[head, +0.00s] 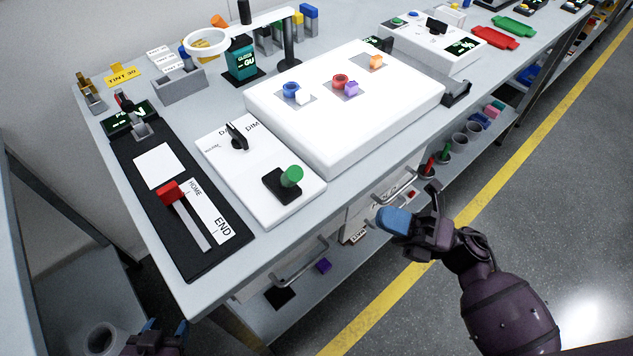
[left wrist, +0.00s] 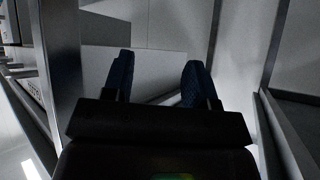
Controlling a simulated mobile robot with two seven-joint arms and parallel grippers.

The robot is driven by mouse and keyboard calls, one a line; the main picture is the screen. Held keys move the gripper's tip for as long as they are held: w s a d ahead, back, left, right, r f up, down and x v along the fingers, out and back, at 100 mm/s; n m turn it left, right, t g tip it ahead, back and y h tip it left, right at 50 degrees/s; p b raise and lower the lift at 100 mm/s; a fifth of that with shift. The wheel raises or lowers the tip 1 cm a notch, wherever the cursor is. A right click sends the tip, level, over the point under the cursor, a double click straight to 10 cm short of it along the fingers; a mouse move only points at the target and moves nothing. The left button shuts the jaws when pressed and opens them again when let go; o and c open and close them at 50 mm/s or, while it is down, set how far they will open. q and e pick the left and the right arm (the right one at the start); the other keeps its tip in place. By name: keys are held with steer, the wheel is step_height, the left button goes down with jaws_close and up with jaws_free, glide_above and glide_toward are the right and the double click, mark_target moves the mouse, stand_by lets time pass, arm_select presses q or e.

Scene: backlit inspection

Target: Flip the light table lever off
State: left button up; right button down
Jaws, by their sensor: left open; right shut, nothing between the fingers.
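The white, lit light table (head: 370,115) stands on the bench with small blocks and rings on it. Beside its left end is a white panel (head: 222,172) with a black dial (head: 237,137) and a lever with a green knob (head: 291,176) on a black base (head: 281,188). The green knob stands up from its base, near the bench's front edge. My left gripper (head: 157,328) is at the bottom edge, below and left of the panel, mostly cut off. The left wrist view shows its fingers (left wrist: 157,78) apart and empty. My right gripper (head: 396,220) is shut and empty, in front of the bench, right of the lever.
A black slide panel (head: 178,215) with a red handle (head: 170,192) lies left of the white panel. Metal drawer handles (head: 300,268) stick out below the bench edge. A lower shelf holds cups and small items. The floor (head: 560,190) at right is clear.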

steer(key=shift+a, duration=0.1)
steer(key=p, duration=0.1)
glide_toward(288, 178)
steer(key=w+a, duration=0.2)
steer(key=a, duration=0.1)
steer(key=shift+w+a+r, duration=0.3)
steer(key=shift+w+r, duration=0.05)
steer(key=shift+w+a+r, duration=0.2)
steer(key=shift+a+r, duration=0.05)
steer(key=shift+a, duration=0.4)
